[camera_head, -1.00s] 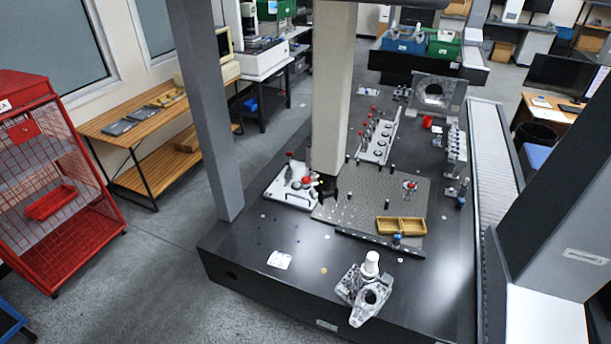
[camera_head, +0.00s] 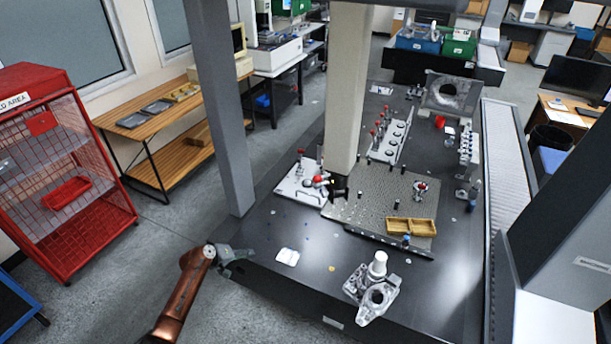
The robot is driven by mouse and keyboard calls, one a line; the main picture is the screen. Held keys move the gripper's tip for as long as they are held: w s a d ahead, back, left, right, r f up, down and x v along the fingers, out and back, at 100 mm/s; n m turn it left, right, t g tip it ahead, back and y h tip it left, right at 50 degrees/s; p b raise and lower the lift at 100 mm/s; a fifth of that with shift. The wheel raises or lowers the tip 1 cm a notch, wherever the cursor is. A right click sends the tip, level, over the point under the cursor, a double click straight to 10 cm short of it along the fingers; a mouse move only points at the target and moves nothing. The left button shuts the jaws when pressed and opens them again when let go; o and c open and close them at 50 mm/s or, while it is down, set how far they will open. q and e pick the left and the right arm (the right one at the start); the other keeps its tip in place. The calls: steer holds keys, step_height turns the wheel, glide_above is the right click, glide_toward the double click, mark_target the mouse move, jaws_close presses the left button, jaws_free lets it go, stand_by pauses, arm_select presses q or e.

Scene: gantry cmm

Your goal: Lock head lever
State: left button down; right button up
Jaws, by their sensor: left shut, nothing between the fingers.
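The measuring head (camera_head: 341,190) is a small dark unit at the foot of the pale vertical column (camera_head: 352,90). A red knob (camera_head: 320,181) shows just to its left. I cannot tell whether this is the head lever or part of the white fixture plate behind it. My left gripper (camera_head: 243,257), on a copper-coloured arm, is at the near left edge of the dark granite table (camera_head: 310,240). It is shut and empty, well apart from the head, to its lower left. My right gripper does not show.
A grey upright (camera_head: 220,110) stands left of the head. The white fixture plate (camera_head: 300,194) and perforated plate (camera_head: 375,210) with a wooden tray (camera_head: 411,226) lie near it. A metal casting (camera_head: 372,294) stands at the front. A white card (camera_head: 287,257) lies right of my gripper.

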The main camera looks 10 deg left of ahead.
arm_select(q)
steer(key=w+d+r+m+t+h, duration=0.1)
steer(key=w+d+r+h, duration=0.15)
steer(key=r, duration=0.85)
steer(key=w+d+r+m+h, duration=0.1)
steer(key=w+d+r+h, duration=0.2)
steer(key=r, duration=0.8)
steer(key=d+r+m+h, duration=0.1)
steer(key=d+r, duration=0.2)
steer(key=r, duration=0.8)
steer(key=s+d+r+m+g+h, duration=0.1)
steer(key=d+r+m+h, duration=0.1)
steer(key=r, duration=1)
steer(key=shift+s+d+g, duration=0.25)
steer(key=shift+d+g, duration=0.05)
steer(key=shift+d, duration=0.25)
steer(key=shift+d+f, duration=0.1)
steer(key=w+d+f+p, duration=0.1)
steer(key=d+p, duration=0.1)
steer(key=d, duration=0.3)
steer(key=w+d+f+p, duration=0.1)
steer(key=d+p, duration=0.1)
steer(key=d, duration=0.4)
steer(key=shift+w+f, duration=0.25)
steer(key=shift+f, duration=0.1)
